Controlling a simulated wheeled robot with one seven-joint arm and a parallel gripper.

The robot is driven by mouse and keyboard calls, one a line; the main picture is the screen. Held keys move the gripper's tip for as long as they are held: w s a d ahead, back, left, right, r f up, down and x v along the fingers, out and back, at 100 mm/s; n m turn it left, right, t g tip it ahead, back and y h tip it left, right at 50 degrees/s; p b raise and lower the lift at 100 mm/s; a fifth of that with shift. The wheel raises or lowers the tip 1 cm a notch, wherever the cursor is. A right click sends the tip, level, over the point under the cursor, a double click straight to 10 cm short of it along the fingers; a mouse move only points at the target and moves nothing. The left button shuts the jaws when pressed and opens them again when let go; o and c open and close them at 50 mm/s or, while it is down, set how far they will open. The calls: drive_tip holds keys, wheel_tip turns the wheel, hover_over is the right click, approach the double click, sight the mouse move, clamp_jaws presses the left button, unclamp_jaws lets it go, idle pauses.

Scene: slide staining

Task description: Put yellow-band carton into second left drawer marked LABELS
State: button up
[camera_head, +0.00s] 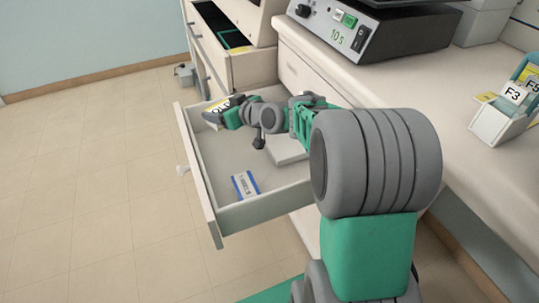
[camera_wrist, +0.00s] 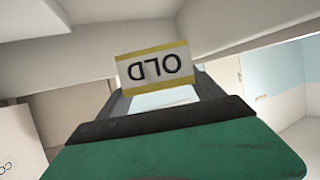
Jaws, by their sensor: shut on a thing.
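The yellow-band carton (camera_wrist: 154,67) shows in the wrist view as a white face with yellow edges and the letters OLD, which appear turned over. My gripper (camera_wrist: 160,97) is shut on it. In the head view the carton (camera_head: 214,110) is mostly hidden by my gripper (camera_head: 221,113). Both are over the far front part of a pulled-out drawer (camera_head: 218,160). The gap between carton and drawer floor cannot be told. The drawer's front marking faces away and is not readable.
A blue-and-white carton (camera_head: 245,185) lies in the drawer's near end, and a pale block (camera_head: 287,150) lies further in. Another open drawer (camera_head: 253,68) with green-edged contents is beyond. The counter (camera_head: 420,95) carries a device (camera_head: 350,33) and a slide rack (camera_head: 500,118).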

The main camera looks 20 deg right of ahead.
wheel_tip(320, 180, down, 9)
drive_tip(key=b, duration=0.3)
drive_tip(key=shift+f, duration=0.15)
drive_tip(key=shift+f, duration=0.15)
drive_tip(key=o, duration=1.4)
drive_tip(key=shift+c, duration=0.2)
drive_tip(key=shift+r, duration=0.45)
drive_tip(key=p+v, duration=0.3)
drive_tip(key=v, duration=0.8)
drive_tip(key=shift+s+d+r, duration=0.1)
drive_tip(key=shift+s, duration=0.4)
